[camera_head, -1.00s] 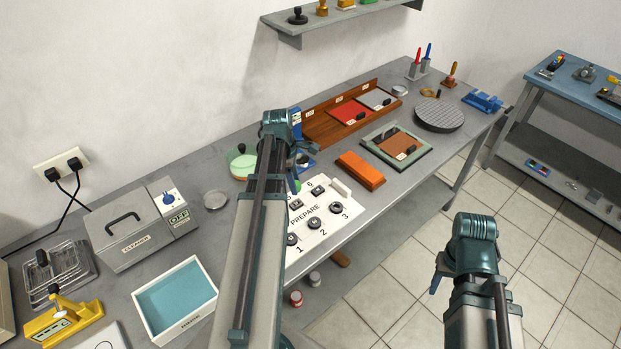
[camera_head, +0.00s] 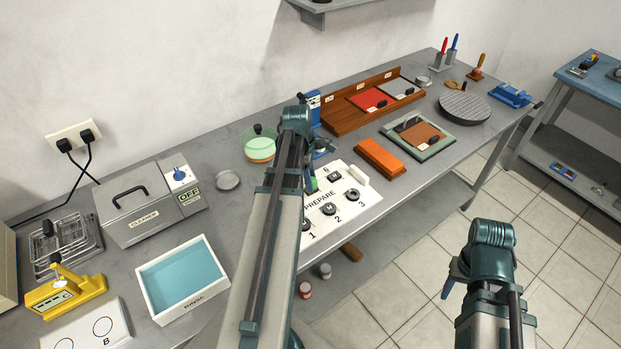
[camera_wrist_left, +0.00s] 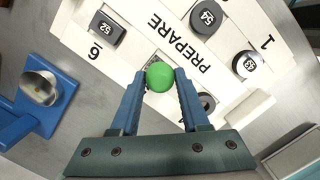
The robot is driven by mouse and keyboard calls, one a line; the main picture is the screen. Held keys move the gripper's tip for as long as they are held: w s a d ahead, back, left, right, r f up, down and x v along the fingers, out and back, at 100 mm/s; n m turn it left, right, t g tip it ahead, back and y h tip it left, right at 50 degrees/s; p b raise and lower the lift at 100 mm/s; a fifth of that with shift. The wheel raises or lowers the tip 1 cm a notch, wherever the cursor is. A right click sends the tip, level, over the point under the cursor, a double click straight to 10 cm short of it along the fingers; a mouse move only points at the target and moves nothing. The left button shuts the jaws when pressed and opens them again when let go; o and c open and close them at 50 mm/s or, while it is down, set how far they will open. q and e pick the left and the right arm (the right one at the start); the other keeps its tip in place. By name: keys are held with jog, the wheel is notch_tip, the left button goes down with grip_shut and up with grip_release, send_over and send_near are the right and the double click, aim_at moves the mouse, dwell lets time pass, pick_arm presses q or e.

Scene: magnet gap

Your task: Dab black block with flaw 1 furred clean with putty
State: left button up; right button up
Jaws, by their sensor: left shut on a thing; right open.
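My left gripper (camera_wrist_left: 160,82) is shut on a green putty ball (camera_wrist_left: 160,76) above the white PREPARE board (camera_wrist_left: 140,45). The ball shows only as a bit of green (camera_head: 313,184) beside my arm in the head view. Dark blocks with number labels sit on the board: one marked 52 (camera_wrist_left: 107,29) by the 6, one marked 54 (camera_wrist_left: 207,16), one marked 53 (camera_wrist_left: 247,64) by the 1. Another dark round piece (camera_wrist_left: 207,101) is partly hidden by a finger. No fur can be made out on any block. My right gripper (camera_head: 452,278) is open and empty, off the table's front.
A green-filled glass bowl (camera_head: 259,146) and a blue holder (camera_wrist_left: 40,95) stand near the board. An orange block (camera_head: 380,157) lies right of it. The cleaner box (camera_head: 140,205) and white rinse tray (camera_head: 183,280) are left. The floor before the table is clear.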

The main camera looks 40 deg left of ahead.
pick_arm(q)
jog(key=shift+f+b, duration=0.5)
jog(key=shift+b, duration=0.05)
dwell(1.9)
notch_tip(320, 180, up, 7)
jog(key=p, duration=0.7)
jog(key=shift+s, duration=0.1)
dwell(0.7)
